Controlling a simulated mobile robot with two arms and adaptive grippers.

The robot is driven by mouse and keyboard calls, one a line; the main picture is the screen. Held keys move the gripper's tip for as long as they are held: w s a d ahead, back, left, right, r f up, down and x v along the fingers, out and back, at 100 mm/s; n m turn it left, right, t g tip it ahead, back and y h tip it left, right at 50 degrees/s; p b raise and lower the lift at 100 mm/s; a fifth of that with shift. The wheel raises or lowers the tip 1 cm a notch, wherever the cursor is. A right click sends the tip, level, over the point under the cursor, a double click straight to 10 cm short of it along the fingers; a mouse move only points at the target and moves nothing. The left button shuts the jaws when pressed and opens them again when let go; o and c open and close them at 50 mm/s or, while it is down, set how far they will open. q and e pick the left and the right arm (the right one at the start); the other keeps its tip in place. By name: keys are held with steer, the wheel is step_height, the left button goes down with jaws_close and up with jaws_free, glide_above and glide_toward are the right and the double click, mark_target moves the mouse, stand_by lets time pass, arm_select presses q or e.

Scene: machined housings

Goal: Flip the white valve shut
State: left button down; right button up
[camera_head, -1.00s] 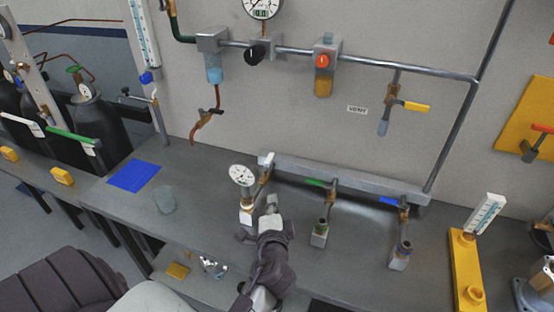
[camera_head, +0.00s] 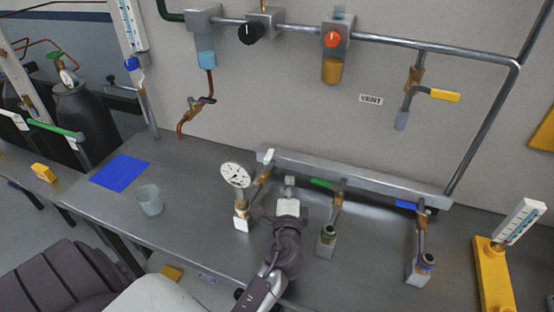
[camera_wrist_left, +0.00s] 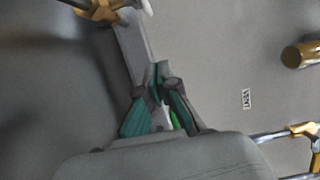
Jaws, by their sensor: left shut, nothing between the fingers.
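The white valve handle (camera_head: 268,156) is at the left end of the grey manifold bar, above a brass valve body (camera_head: 264,173). It points up toward the back, roughly in line with its short branch pipe. In the left wrist view the white handle (camera_wrist_left: 147,7) shows at the top edge, partly cut off, beside brass fittings (camera_wrist_left: 100,10). My left gripper (camera_head: 290,183) is just right of the white valve, in front of the manifold, apart from the handle. In the wrist view its teal-padded fingers (camera_wrist_left: 159,68) are shut with nothing between them. My right gripper is out of view.
A dial gauge (camera_head: 236,175) stands left of the gripper. Green-handled (camera_head: 322,183) and blue-handled (camera_head: 406,204) valves sit to the right on the manifold bar (camera_head: 375,184). A glass beaker (camera_head: 150,200) and blue mat (camera_head: 120,172) lie left on the bench.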

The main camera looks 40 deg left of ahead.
mark_target(267, 160)
arm_select(q)
steer(key=w+a+p, duration=0.3)
steer(key=w+a, duration=0.3)
steer(key=a, duration=0.2)
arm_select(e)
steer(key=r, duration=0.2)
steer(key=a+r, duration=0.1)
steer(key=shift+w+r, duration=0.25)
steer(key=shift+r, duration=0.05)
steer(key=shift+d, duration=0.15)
arm_select(q)
steer(key=shift+a, duration=0.1)
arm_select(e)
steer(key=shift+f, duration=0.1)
